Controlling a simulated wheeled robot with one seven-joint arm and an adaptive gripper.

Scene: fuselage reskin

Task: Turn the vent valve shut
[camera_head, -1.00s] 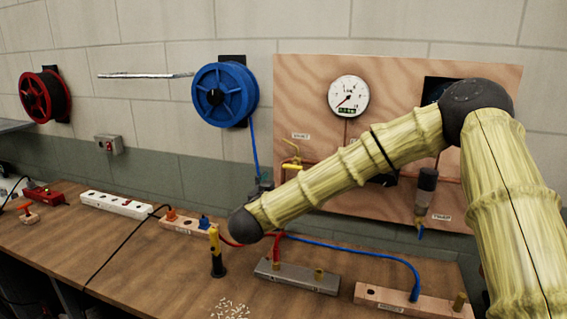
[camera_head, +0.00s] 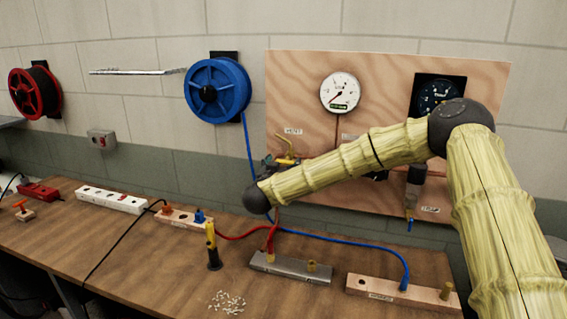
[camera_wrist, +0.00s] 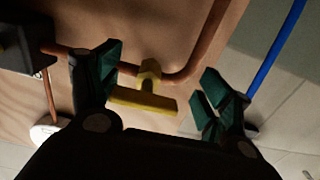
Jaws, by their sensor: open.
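The vent valve has a yellow T-shaped handle (camera_wrist: 145,100) on a copper pipe in the wrist view. In the head view its yellow parts (camera_head: 285,159) show below the "VENT" label at the left of the plywood panel. My gripper (camera_wrist: 163,72) is open, with green pads on both sides of the handle. The handle's bar appears between the fingers, close to the left one; I cannot tell whether they touch. In the head view my gripper (camera_head: 268,166) is a small dark shape beside the valve, partly hidden by my arm.
The plywood panel (camera_head: 290,85) carries a white gauge (camera_head: 340,92) and a dark-faced gauge (camera_head: 438,95). A blue hose (camera_wrist: 278,50) runs close to the valve. The bench (camera_head: 130,240) below holds a grey block (camera_head: 290,267), a wooden block (camera_head: 385,289) and a power strip (camera_head: 110,200).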

